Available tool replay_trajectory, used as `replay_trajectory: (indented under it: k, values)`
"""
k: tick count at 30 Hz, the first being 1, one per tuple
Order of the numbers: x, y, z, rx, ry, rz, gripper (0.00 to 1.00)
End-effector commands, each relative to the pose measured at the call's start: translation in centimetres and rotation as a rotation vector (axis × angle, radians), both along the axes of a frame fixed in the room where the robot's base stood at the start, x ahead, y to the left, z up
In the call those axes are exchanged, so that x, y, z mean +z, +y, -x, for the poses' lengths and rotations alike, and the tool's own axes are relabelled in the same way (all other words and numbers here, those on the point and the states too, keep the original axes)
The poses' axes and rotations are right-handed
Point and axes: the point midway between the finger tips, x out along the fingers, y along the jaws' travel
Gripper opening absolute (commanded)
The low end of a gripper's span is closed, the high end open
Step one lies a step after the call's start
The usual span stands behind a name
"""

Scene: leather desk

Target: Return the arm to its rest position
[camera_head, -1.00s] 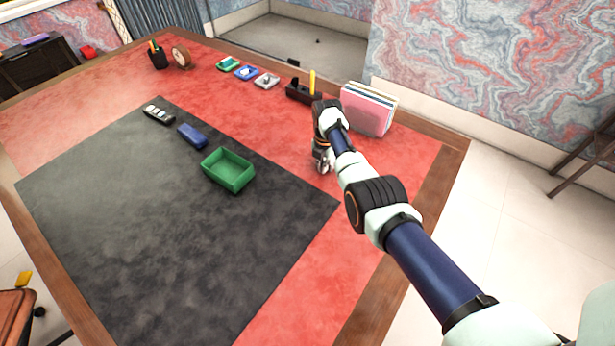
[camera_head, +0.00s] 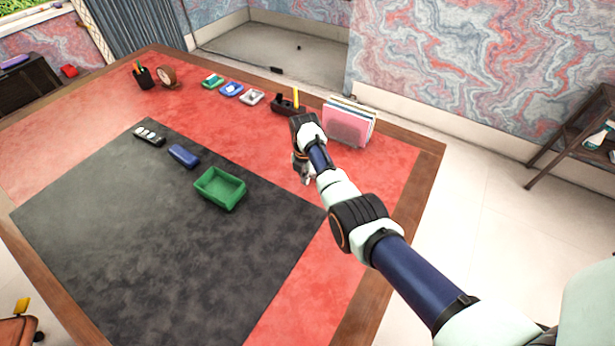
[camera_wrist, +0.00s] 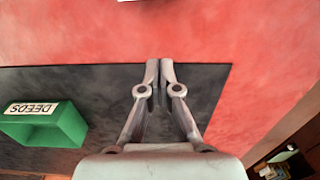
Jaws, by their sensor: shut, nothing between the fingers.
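My gripper (camera_head: 306,178) hangs above the red desk top just beyond the right corner of the dark mat (camera_head: 140,260). In the wrist view my gripper (camera_wrist: 159,68) has its two fingertips together with nothing between them. The green tray (camera_head: 220,188) stands on the mat to the left of my gripper, apart from it and looking empty. In the wrist view the tray (camera_wrist: 62,128) shows a label reading DEEDS.
A blue case (camera_head: 184,156) and a dark holder (camera_head: 149,136) with light pieces lie on the mat. Folders (camera_head: 346,124) and a black stand (camera_head: 286,106) are behind my arm. Small coloured trays (camera_head: 232,89), a clock (camera_head: 168,76) and a pencil cup (camera_head: 143,77) line the back.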

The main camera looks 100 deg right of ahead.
Motion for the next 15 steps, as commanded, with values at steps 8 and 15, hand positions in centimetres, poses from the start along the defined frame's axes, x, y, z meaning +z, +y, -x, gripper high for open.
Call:
replay_trajectory:
  k: [8,15]
  values:
    - [4.6,0.0,0.0,0.000,0.000,0.000,0.00]
    - [4.9,0.0,0.0,0.000,0.000,-0.001,0.00]
